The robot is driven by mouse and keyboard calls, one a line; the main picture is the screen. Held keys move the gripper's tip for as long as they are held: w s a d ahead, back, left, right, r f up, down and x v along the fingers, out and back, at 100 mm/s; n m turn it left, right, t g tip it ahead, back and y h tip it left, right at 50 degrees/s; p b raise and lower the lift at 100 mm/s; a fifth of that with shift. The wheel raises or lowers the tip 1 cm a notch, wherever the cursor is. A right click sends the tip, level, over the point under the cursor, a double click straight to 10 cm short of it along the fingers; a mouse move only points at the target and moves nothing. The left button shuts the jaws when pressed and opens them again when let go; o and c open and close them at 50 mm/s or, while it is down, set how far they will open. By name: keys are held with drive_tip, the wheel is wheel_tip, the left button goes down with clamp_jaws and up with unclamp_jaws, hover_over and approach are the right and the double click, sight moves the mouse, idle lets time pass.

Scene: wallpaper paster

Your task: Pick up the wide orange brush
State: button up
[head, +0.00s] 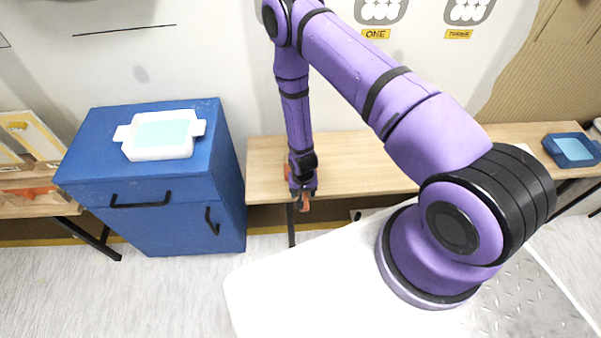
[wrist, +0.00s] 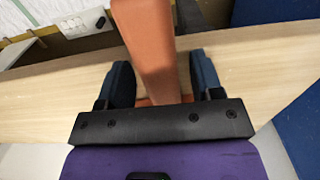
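The wide orange brush (wrist: 155,50) shows in the wrist view as a long orange piece running from the top edge down between my fingers. Its lower end is partly hidden by my gripper's body. My gripper (wrist: 160,62) is open, with one dark finger on each side of the orange piece and narrow gaps between. In the head view my gripper (head: 303,197) points down at the front edge of the wooden bench (head: 355,160). Small bits of orange show around it, and the rest of the brush is hidden there.
A blue cabinet (head: 205,215) stands left of the bench, with a white tray (head: 160,148) of pale blue on top. A blue tray (head: 572,150) lies at the bench's far right. The bench between my gripper and that tray looks clear, though my arm covers part.

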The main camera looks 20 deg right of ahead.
drive_tip(key=c, duration=0.9)
drive_tip(key=shift+o, duration=0.2)
drive_tip(key=shift+r, duration=0.15)
drive_tip(key=shift+r, duration=0.6)
wheel_tip(320, 180, up, 2)
drive_tip(key=s+r, duration=0.1)
drive_tip(key=s, duration=1.5)
drive_tip(key=shift+d+r, duration=0.2)
drive_tip(key=shift+r, duration=0.05)
